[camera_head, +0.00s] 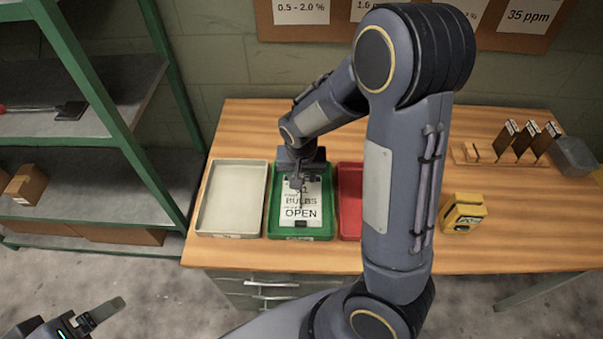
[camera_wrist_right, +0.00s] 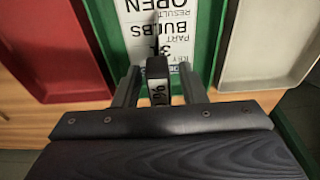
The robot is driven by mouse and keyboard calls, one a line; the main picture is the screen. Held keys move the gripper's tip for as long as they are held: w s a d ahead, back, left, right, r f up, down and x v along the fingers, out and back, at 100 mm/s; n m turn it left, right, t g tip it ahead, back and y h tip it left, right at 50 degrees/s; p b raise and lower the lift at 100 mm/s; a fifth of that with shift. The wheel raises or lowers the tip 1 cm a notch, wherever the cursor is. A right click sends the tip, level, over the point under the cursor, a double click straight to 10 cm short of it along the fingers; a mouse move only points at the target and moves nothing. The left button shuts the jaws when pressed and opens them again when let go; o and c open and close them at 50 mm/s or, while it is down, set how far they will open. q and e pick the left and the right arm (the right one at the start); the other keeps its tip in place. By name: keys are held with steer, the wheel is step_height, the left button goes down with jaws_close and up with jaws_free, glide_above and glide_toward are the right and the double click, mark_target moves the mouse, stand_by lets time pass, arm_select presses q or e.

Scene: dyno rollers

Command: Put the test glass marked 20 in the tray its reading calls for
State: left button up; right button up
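My right gripper (camera_head: 302,172) reaches down over the green tray (camera_head: 318,236). In the right wrist view its two fingers (camera_wrist_right: 158,82) stand either side of a narrow dark test glass (camera_wrist_right: 157,68), with gaps visible on both sides. The glass has a pale label, but I cannot read its number surely. It is above or in the green tray; I cannot tell if it touches the bottom. More dark test glasses (camera_head: 524,138) stand in a wooden rack (camera_head: 466,154) at the right. My left gripper (camera_head: 104,311) is low at the left, off the table.
A pale tray (camera_head: 202,225) and a red tray (camera_head: 349,200) flank the green one. A card (camera_head: 300,212) reading BULBS and OPEN lies in the green tray. A yellow device (camera_head: 463,213) sits right of my arm. Green shelving (camera_head: 95,90) stands left.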

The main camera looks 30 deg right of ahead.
steer(key=r, duration=0.3)
steer(key=s+r, duration=0.1)
steer(key=r, duration=0.6)
steer(key=shift+s+a+r, duration=0.15)
steer(key=shift+a+r, duration=0.25)
steer(key=shift+s+r, duration=0.2)
steer(key=shift+r, duration=0.35)
steer(key=s+a+r+n+t+y, duration=0.2)
steer(key=s, duration=0.6)
steer(key=s+a+r+n+t+y, duration=0.2)
steer(key=s, duration=0.6)
steer(key=shift+s+a+r+n+y, duration=0.15)
steer(key=shift+s+r+n+y, duration=0.05)
steer(key=shift+s+n+y, duration=0.2)
